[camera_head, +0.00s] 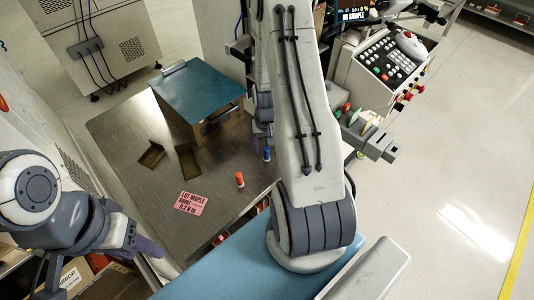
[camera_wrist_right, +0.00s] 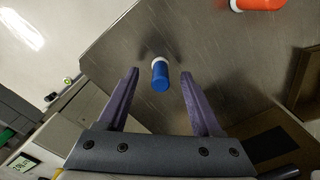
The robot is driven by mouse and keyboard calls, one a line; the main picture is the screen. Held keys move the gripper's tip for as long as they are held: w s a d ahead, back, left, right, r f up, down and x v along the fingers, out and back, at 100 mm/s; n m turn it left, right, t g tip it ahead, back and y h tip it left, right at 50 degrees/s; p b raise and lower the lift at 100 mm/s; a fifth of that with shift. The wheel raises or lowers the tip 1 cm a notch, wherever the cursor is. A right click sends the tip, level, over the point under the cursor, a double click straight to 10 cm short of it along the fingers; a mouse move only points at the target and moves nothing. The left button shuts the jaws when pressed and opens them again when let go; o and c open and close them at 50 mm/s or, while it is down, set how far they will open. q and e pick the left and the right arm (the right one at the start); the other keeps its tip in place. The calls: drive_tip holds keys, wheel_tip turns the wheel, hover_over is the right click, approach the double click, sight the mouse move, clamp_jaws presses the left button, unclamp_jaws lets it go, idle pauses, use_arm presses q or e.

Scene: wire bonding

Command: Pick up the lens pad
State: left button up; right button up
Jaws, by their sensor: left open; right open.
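I cannot tell for sure which thing is the lens pad. A small blue cylinder with a white end (camera_head: 267,154) stands on the metal table; in the right wrist view the blue cylinder (camera_wrist_right: 160,76) shows between and beyond the fingertips of my open right gripper (camera_wrist_right: 160,88), touching neither. In the head view my right arm mostly hides that gripper. A similar orange cylinder (camera_head: 239,180) stands nearby; it also shows at the top of the right wrist view (camera_wrist_right: 262,4). My left gripper (camera_head: 149,248) is open and looks empty at the table's front left.
Two brown trays (camera_head: 187,160) and a pink printed card (camera_head: 191,202) lie on the metal table (camera_head: 120,130). A box-like stand with a teal top (camera_head: 197,90) is at the back. A control panel (camera_head: 388,62) stands right of my right arm.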

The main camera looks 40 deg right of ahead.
drive_tip(key=shift+f, duration=1.25)
clamp_jaws()
drive_tip(key=shift+r, duration=0.15)
